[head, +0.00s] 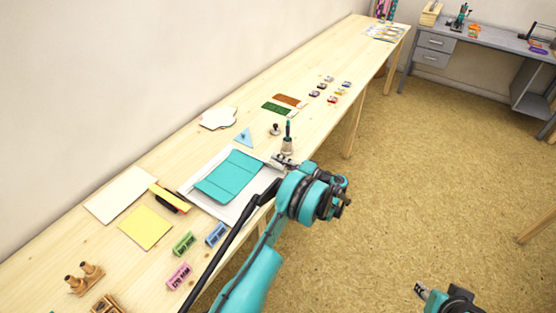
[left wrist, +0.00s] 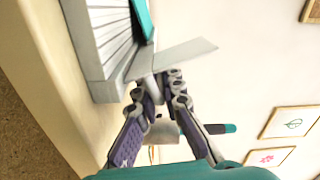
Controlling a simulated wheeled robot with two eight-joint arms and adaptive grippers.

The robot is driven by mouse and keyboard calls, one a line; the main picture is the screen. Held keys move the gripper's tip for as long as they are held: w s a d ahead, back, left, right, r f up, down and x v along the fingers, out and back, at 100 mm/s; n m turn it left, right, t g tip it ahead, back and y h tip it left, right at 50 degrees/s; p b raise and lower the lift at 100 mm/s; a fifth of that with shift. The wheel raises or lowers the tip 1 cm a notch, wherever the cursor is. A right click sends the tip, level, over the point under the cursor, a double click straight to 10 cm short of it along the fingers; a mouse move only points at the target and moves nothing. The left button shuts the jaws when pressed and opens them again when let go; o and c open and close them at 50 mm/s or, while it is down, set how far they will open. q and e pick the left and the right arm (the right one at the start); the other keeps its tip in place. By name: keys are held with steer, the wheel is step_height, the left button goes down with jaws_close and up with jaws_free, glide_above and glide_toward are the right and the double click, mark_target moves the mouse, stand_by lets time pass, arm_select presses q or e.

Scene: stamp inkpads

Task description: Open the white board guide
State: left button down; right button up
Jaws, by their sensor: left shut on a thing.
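The white board guide (head: 222,208) lies on the long wooden table with a teal folded sheet (head: 232,172) on it. My left gripper (head: 283,161) is at the board's right end in the head view. In the left wrist view the board's ribbed side (left wrist: 98,40) is close by, and a thin pale flap (left wrist: 178,60) sticks up from it. My left gripper (left wrist: 158,92) is shut at the base of this flap; its fingertips hide the exact grip. My right gripper (head: 421,291) is low at the bottom right, away from the table; its jaws are too small to read.
A teal-handled tool (head: 288,138) and a small dark stamp (head: 275,129) stand just beyond my left gripper. A blue triangle (head: 243,137) lies behind the board. A yellow sheet (head: 146,227) and green, blue and pink blocks lie nearer. The floor at right is clear.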

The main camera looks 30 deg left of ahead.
arm_select(q)
steer(key=shift+w+f+m, duration=0.1)
steer(key=shift+f+m, duration=0.15)
steer(key=shift+m, duration=0.75)
steer(key=c, duration=1.7)
jaws_free()
steer(key=shift+d, duration=0.1)
steer(key=d, duration=0.8)
steer(key=s+d, duration=0.1)
steer(key=d, duration=0.3)
steer(key=shift+w+a, duration=0.1)
